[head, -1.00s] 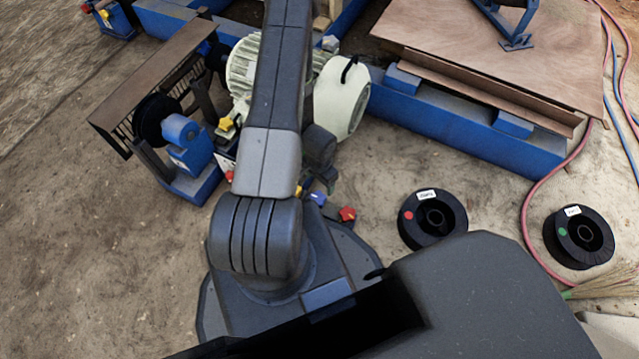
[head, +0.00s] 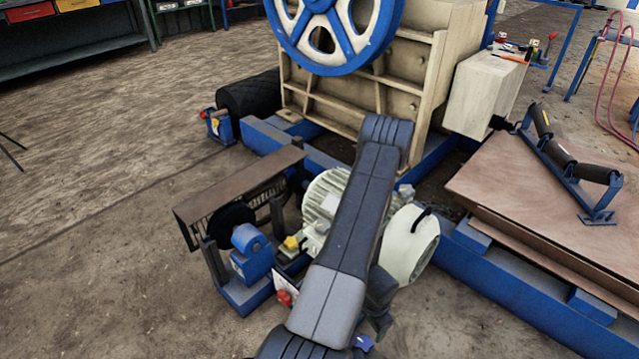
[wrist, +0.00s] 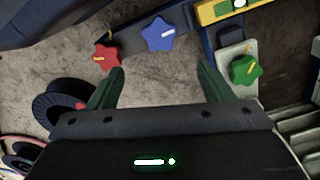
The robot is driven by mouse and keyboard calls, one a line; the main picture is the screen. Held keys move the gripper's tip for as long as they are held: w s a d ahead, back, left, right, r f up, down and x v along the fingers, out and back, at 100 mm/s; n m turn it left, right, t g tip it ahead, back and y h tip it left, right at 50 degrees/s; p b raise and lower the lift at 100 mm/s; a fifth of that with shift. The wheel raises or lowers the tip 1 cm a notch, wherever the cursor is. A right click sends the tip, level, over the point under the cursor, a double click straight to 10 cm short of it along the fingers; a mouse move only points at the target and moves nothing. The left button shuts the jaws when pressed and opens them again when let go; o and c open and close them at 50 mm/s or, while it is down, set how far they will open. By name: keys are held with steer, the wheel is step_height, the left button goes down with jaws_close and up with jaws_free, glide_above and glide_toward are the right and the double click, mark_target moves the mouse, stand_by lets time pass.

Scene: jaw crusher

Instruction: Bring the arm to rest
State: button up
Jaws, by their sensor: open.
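My gripper (wrist: 158,85) shows in the wrist view with its two green fingers spread apart and nothing between them. Ahead of the fingers are a red star knob (wrist: 104,56) and a blue star knob (wrist: 162,33). A green star knob (wrist: 246,70) is to the right. No touch between the fingers and the knobs can be made out. In the head view my arm reaches up the middle over the cream motor (head: 408,245), and my gripper cannot be made out there.
The crusher with its blue flywheel (head: 335,35) stands behind the motor. A pulley with a brown guard (head: 240,185) is left of my arm. Open floor lies at left. A black spool (wrist: 62,105) shows in the wrist view.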

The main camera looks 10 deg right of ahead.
mark_target(364, 341)
step_height(364, 341, down, 12)
steer(key=b, duration=0.5)
steer(key=shift+r+b, duration=0.1)
steer(key=shift+b, duration=0.25)
steer(key=shift+r, duration=0.1)
step_height(364, 341, up, 14)
steer(key=p, duration=0.8)
step_height(364, 341, down, 14)
steer(key=b, duration=0.8)
steer(key=n, duration=0.6)
steer(key=shift+w+a+p, duration=0.15)
steer(key=shift+p, duration=0.15)
steer(key=n+p, duration=0.2)
steer(key=n, duration=0.4)
steer(key=shift+a, duration=0.2)
step_height(364, 341, up, 7)
steer(key=p, duration=0.2)
steer(key=shift+w+p, duration=0.1)
steer(key=shift+p, duration=0.25)
